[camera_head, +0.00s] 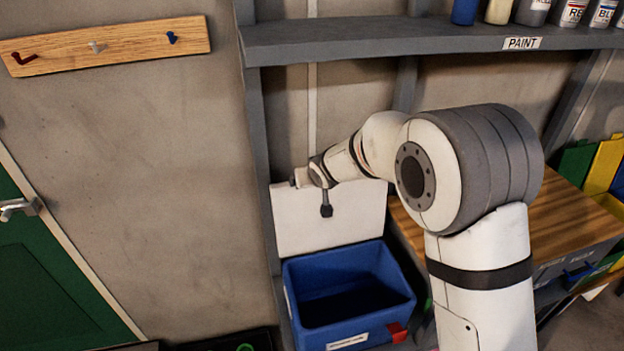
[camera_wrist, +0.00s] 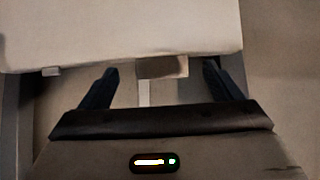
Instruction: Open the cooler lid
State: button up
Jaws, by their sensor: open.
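The blue cooler (camera_head: 297,300) stands on the floor level below the shelf, and its dark inside shows from above. Its white lid (camera_head: 300,225) stands roughly upright at the back of the cooler, swung open. My gripper (camera_head: 301,178) is at the lid's top edge, partly hidden by my wrist. In the wrist view the two dark fingers of my gripper (camera_wrist: 160,72) are apart. The pale lid (camera_wrist: 120,30) fills the top there, and a small tan block (camera_wrist: 162,67) at its edge shows between the fingers, not gripped. I cannot tell whether a finger touches the lid.
A grey shelf (camera_head: 400,38) with paint bottles runs above my arm. A wooden-topped bench (camera_head: 565,215) stands at the right. A hook board (camera_head: 105,46) hangs on the wall and a green door (camera_head: 45,290) is at the left. A red piece (camera_head: 398,332) is at the cooler's front right corner.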

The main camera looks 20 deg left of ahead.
jog(key=v, duration=0.7)
jog(key=shift+s, duration=0.15)
jog(key=shift+c, duration=0.2)
